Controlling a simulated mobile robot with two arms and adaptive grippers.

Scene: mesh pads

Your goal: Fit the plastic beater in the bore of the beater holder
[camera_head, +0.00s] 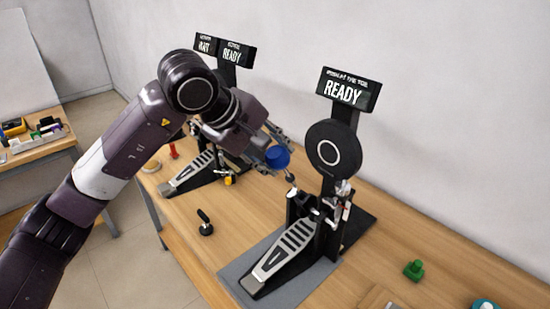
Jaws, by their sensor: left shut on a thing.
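My left gripper (276,147) reaches in from the left and is shut on the plastic beater, whose blue head (278,158) shows between the fingers. It is held in the air to the upper left of the near pedal (285,252). A thin dark piece with a rounded end (291,178) shows just below the blue head; I cannot tell whether it belongs to the beater or the pedal. The beater holder seems to be in the pedal's upper mechanism (312,203), but its bore is too small to make out. My right gripper is not in view.
A round black pad (334,147) and a READY sign (348,90) stand above the near pedal. A second pedal (190,172) stands behind, partly hidden by my arm. A black knobbed piece (205,223) and a green piece (413,270) sit on the wooden table (375,265).

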